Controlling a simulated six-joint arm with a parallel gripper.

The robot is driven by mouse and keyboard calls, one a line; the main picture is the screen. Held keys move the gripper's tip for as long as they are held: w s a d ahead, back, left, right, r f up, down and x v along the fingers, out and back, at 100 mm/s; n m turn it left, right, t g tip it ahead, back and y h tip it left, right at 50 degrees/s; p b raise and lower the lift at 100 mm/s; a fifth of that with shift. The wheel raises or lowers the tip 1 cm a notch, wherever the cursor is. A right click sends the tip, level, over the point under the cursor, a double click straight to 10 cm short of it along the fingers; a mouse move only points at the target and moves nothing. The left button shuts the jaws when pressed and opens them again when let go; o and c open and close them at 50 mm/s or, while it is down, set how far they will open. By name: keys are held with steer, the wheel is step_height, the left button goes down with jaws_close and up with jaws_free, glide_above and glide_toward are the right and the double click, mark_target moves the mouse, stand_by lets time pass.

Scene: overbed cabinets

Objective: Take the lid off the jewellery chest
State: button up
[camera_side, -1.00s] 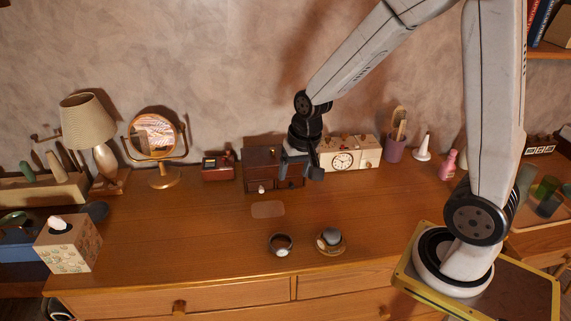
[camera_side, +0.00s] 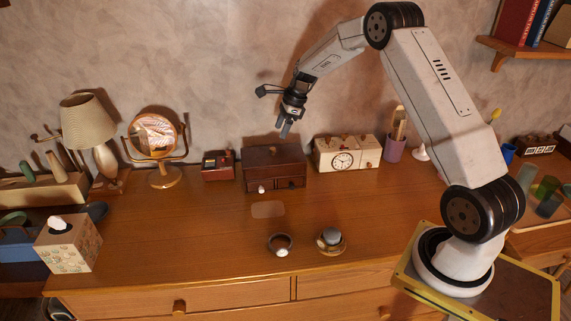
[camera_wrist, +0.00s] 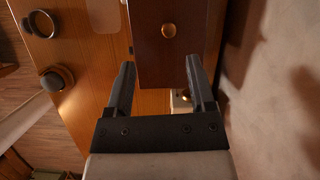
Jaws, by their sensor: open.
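The jewellery chest (camera_side: 262,178) is a dark brown wooden box with small drawers and a pale knob low on its front. It stands on the dresser near the wall. Its lid (camera_wrist: 168,60) is on top, with a round brass knob (camera_wrist: 168,31) that shows in the wrist view. My gripper (camera_side: 285,130) is above the chest, pointing down, apart from it. In the wrist view my gripper (camera_wrist: 161,78) is open and empty, its fingertips on either side of the lid's near end in the picture, with the knob beyond them.
A cream clock box (camera_side: 345,158) stands close to the chest's right, and a small red-brown box (camera_side: 218,166) to its left. A round mirror (camera_side: 155,137) and lamp (camera_side: 90,122) are further left. The dresser top (camera_side: 200,225) in front is mostly clear.

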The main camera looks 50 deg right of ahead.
mark_target(273, 148)
steer(key=shift+w+d+f+m, duration=0.1)
steer(key=shift+w+f+m, duration=0.15)
steer(key=shift+f, duration=0.45)
steer(key=shift+w+d+f+m, duration=0.15)
steer(key=shift+w+f, duration=0.15)
steer(key=shift+f, duration=0.35)
steer(key=shift+a, duration=0.15)
steer(key=shift+x, duration=2.6)
steer(key=shift+w, duration=0.1)
jaws_close()
